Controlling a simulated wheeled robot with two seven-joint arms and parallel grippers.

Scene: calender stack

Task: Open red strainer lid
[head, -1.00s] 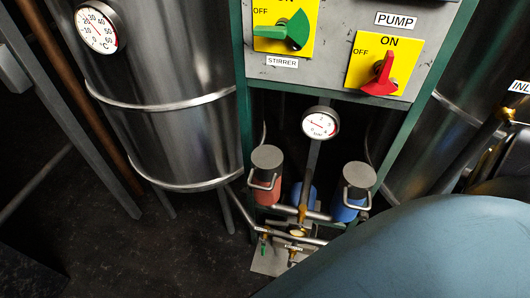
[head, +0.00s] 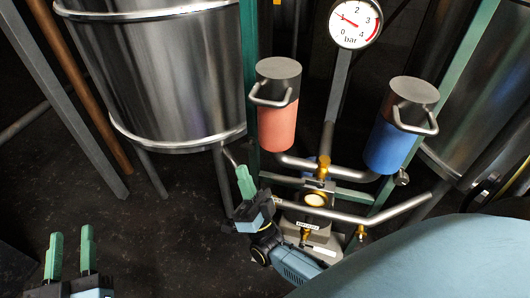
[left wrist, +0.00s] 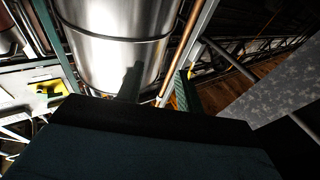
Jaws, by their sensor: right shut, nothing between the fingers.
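The red strainer (head: 277,126) stands upright at the centre of the head view. Its grey lid (head: 279,70) sits on top, with a bent metal handle on its front left side. My right gripper (head: 244,174) is shut and empty, below and left of the red strainer and apart from it, its fingers pointing up. My left gripper (head: 72,238) is at the lower left of the head view, far from the strainer, with its green fingers apart. The two fingers also show in the left wrist view (left wrist: 158,88), with nothing between them.
A blue strainer (head: 388,146) with a similar lid stands to the right. Pipes (head: 390,212) run below both strainers. A pressure gauge (head: 355,22) is behind them. A large steel tank (head: 165,75) stands at the left. Dark floor lies open between the grippers.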

